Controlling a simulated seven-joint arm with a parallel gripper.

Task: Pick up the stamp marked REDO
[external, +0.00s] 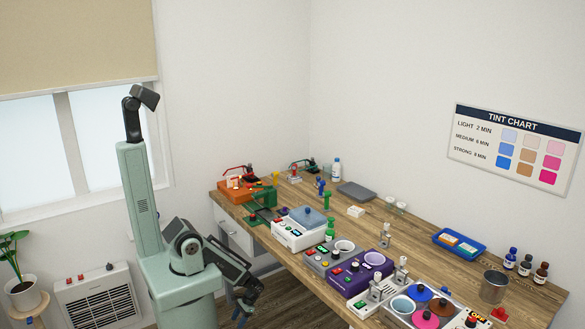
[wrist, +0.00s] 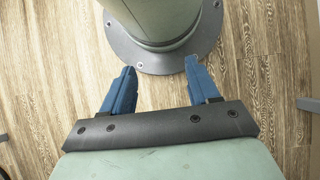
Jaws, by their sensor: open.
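I cannot make out the word REDO on anything in the external view. Several small upright coloured pieces that may be stamps stand on the bench: a yellow one (external: 276,178), a red and white one (external: 295,174), a blue one (external: 326,201) and a green one (external: 329,231). They are too small to read. My gripper (external: 243,308) hangs low beside the bench's front edge, well apart from them. In the wrist view its blue fingers (wrist: 159,68) are spread and empty, over the wood floor and my own base.
The wooden bench (external: 424,225) is crowded along its front with a white device (external: 299,229), a grey device (external: 332,257) and a purple device (external: 358,276). A blue tray (external: 436,238), a metal cup (external: 493,287) and bottles (external: 526,265) stand right. The bench's back middle has bare wood.

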